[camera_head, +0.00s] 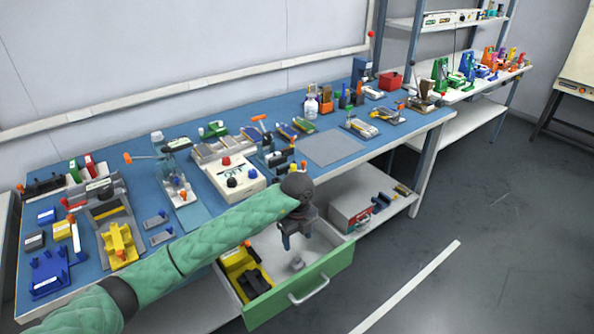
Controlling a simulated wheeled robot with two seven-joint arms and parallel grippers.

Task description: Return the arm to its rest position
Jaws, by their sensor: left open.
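My left arm, in a green padded sleeve, comes in from the lower left and reaches across the front of the bench. My left gripper (296,238) points down over the open green-fronted drawer (300,291). It is open, and no object shows between its fingers. A small grey piece (297,263) lies on the drawer floor below the gripper, apart from it. A yellow and black item (247,274) lies in the drawer's left part. The sleeve hides part of the drawer and of the bench's front edge. My right gripper is not in view.
The blue-topped bench (282,98) carries several tools and fixtures, including a white box with knobs (232,176) behind my forearm and a yellow fixture (120,243) left of it. A grey mat (331,147) lies bare. The floor to the right is clear.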

